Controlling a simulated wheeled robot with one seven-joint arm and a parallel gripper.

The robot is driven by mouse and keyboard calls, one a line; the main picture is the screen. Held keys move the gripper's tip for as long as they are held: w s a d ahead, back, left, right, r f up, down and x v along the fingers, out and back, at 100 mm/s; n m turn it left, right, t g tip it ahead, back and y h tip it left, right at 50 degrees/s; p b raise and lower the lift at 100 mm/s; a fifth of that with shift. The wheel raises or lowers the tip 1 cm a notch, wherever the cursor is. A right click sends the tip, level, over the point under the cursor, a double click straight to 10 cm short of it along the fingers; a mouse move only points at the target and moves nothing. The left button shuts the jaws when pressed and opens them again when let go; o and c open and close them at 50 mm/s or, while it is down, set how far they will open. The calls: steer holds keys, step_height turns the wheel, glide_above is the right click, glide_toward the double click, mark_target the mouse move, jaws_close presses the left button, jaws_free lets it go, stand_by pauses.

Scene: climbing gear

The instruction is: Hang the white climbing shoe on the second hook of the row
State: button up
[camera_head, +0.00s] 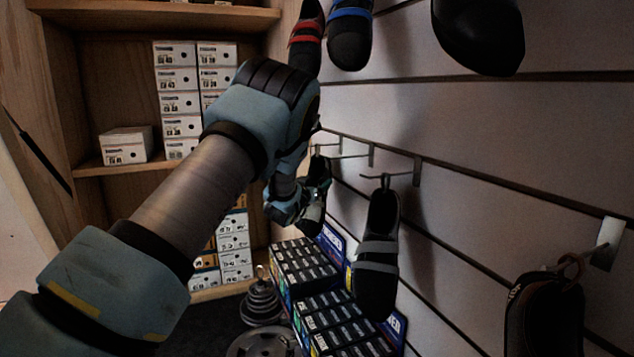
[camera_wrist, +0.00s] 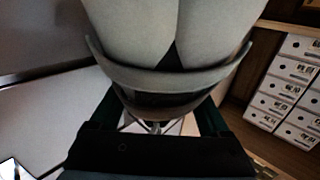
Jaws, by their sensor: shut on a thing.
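My gripper (camera_wrist: 157,122) is shut on a climbing shoe (camera_wrist: 170,75), which fills the upper middle of the wrist view. The shoe looks pale grey-white, with a light band across it and a dark part beneath, between the fingers. In the head view my gripper (camera_head: 305,200) is beside the slatted wall, largely hidden by my own wrist. Only a small dark-looking part of a shoe (camera_head: 314,213) shows there. An empty-looking hook (camera_head: 352,156) sticks out of the wall just right of and above my gripper. Another hook (camera_head: 400,175) carries a dark shoe with grey straps (camera_head: 377,250).
A dark shoe (camera_head: 545,318) hangs from the nearest hook (camera_head: 600,250) at right. More shoes (camera_head: 350,35) hang in a row above. Boxed goods (camera_head: 325,300) stand below the hooks. Shelves with white shoe boxes (camera_head: 180,100) are at left, and weight plates (camera_head: 262,300) lie on the floor.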

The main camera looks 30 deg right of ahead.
steer(key=c, duration=0.7)
steer(key=shift+r, duration=0.1)
steer(key=shift+c, duration=0.3)
steer(key=shift+r, duration=0.1)
steer(key=shift+a+r, duration=0.2)
steer(key=shift+r, duration=0.3)
steer(key=shift+a, duration=0.1)
steer(key=shift+w+a+r, duration=0.1)
steer(key=shift+w+a, duration=0.05)
steer(key=shift+a, duration=0.7)
steer(key=shift+w+a+r, duration=0.1)
steer(key=shift+a, duration=0.75)
steer(key=shift+a, duration=0.1)
steer(key=a+b, duration=0.1)
steer(key=a, duration=0.2)
steer(key=shift+w+a, duration=0.1)
steer(key=shift+w, duration=0.1)
